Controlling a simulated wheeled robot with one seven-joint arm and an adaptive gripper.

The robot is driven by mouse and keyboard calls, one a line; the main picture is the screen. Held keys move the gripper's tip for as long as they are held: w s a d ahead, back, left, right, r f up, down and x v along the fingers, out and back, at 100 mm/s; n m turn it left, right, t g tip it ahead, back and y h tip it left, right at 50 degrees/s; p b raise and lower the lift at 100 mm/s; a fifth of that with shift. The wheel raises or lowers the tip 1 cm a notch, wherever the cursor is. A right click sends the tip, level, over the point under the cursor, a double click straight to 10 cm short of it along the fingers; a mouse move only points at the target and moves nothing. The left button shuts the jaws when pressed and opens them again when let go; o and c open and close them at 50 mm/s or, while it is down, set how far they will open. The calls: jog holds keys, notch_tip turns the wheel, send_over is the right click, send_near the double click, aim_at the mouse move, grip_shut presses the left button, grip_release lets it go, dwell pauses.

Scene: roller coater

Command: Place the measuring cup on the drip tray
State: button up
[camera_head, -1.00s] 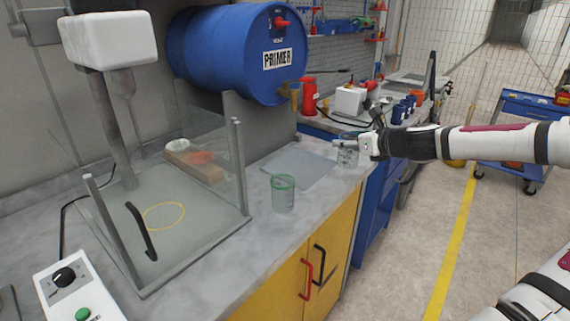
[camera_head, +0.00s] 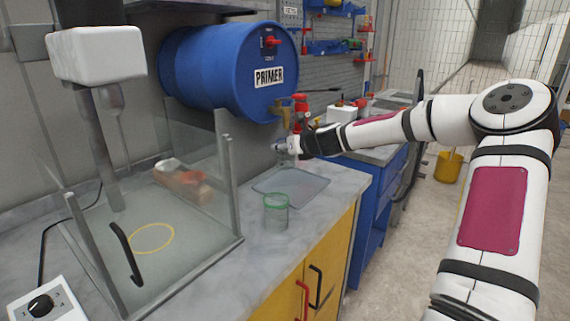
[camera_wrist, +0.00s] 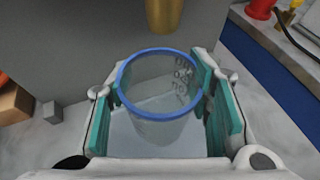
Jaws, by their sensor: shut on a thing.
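My gripper (camera_wrist: 162,108) is shut on a clear measuring cup (camera_wrist: 160,128) with a blue rim and dark markings, seen in the wrist view. The teal finger pads sit on both sides of the cup, which looks upright. In the head view my gripper (camera_head: 284,147) is just above the drip tray (camera_head: 300,191), a flat grey plate on the counter. The held cup is hard to make out there. I cannot tell whether its base touches the tray. A brass tap (camera_wrist: 165,14) hangs just beyond the cup's rim in the wrist view.
A second clear cup with a green rim (camera_head: 276,214) stands on the counter in front of the tray. The blue primer barrel (camera_head: 215,70) lies above, behind the tray. A clear-walled mixer enclosure (camera_head: 228,185) stands to the left. Yellow cabinets (camera_head: 280,302) are below.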

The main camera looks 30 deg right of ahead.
aim_at(285, 161)
notch_tip(285, 161, down, 6)
jog(key=shift+d+r+b, duration=0.15)
jog(key=shift+r+b, duration=0.05)
jog(key=shift+b, duration=0.15)
jog(key=shift+w+f, duration=0.1)
jog(key=shift+f, duration=0.05)
jog(key=shift+f, duration=0.15)
jog(key=o, duration=1.1)
jog(key=p+v, duration=0.1)
jog(key=v, duration=1.1)
jog(key=shift+r+p, duration=0.2)
jog(key=shift+p, duration=0.2)
